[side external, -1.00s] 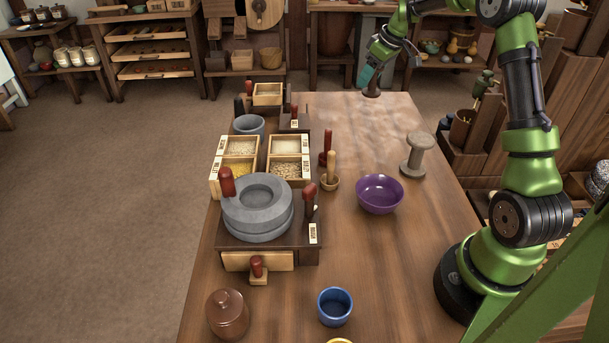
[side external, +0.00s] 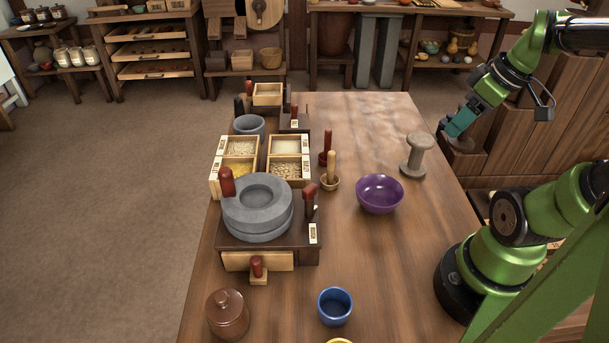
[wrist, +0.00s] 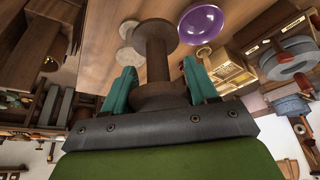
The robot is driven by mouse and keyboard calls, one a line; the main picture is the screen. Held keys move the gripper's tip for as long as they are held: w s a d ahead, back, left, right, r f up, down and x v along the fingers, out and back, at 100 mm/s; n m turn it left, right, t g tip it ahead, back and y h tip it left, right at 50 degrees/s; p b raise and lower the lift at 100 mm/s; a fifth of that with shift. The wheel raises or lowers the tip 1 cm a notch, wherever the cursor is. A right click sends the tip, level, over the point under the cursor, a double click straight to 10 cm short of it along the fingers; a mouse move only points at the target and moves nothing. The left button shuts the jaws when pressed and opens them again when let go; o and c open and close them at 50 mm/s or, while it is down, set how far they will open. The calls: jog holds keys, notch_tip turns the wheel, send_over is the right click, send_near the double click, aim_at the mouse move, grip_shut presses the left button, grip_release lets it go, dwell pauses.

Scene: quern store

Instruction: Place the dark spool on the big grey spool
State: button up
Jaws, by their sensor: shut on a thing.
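The big grey spool (side external: 416,156) stands upright near the right edge of the wooden table. My gripper (side external: 458,124) is just to the right of it in the side external view, beyond the table's right edge. In the wrist view, the teal fingers of my gripper (wrist: 160,84) are shut on the dark spool (wrist: 157,50) near one of its flanges. In the side view only a brown flange of the dark spool (side external: 462,144) shows under the fingers. The grey spool's discs (wrist: 130,60) show partly behind the dark spool in the wrist view.
A purple bowl (side external: 379,194) stands left of and nearer than the grey spool. Grey quern stones (side external: 258,207) and grain boxes (side external: 240,147) stand at the table's left. A blue cup (side external: 334,306) is in front. The table's far part is clear.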

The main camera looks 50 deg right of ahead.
aim_at(470, 130)
jog(key=shift+s+a+f, duration=0.35)
jog(key=shift+a+f, duration=0.1)
jog(key=shift+f, duration=0.15)
jog(key=shift+s+a+f, duration=0.3)
jog(key=shift+a+f, duration=0.1)
jog(key=shift+f, duration=0.35)
jog(key=w+d, duration=0.3)
jog(key=w, duration=0.1)
jog(key=w+d+f, duration=0.1)
jog(key=w+d, duration=0.2)
jog(key=w, duration=0.1)
jog(key=w+d, duration=0.3)
jog(key=w, duration=0.1)
jog(key=shift+w+d+f, duration=0.15)
jog(key=shift+d+f, duration=0.05)
jog(key=shift+d, duration=0.1)
jog(key=shift+f, duration=1.75)
jog(key=shift+f, duration=0.1)
jog(key=o, duration=1.1)
jog(key=shift+f, duration=0.1)
jog(key=shift+c, duration=0.2)
